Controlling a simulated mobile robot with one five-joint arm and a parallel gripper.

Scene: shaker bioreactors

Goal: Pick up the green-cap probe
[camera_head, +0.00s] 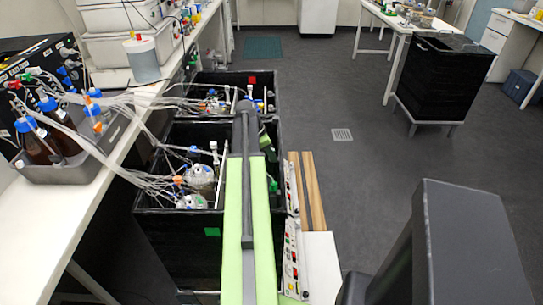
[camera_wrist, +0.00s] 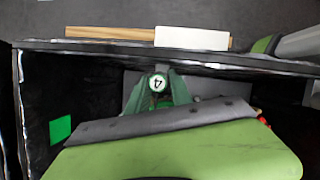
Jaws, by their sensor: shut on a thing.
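The green-cap probe (camera_wrist: 157,82) shows in the wrist view as a round white top with a dark green rim and a "4" on it. My gripper (camera_wrist: 158,92) has its dark green fingers on both sides of this cap and is shut on it. The probe's shaft below the cap is hidden. The cap is inside a black-walled box (camera_wrist: 200,48), near its upper wall in the wrist view. In the head view my green and grey arm reaches forward over the black boxes, and I cannot make out the probe or the fingertips there.
Black boxes (camera_head: 165,222) with vessels and tubing (camera_head: 200,175) stand left of my arm. A white bench (camera_head: 45,225) with brown bottles (camera_head: 60,135) runs along the left. A control panel strip (camera_head: 291,240) lies close on the right. Open floor (camera_head: 365,190) lies beyond it.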

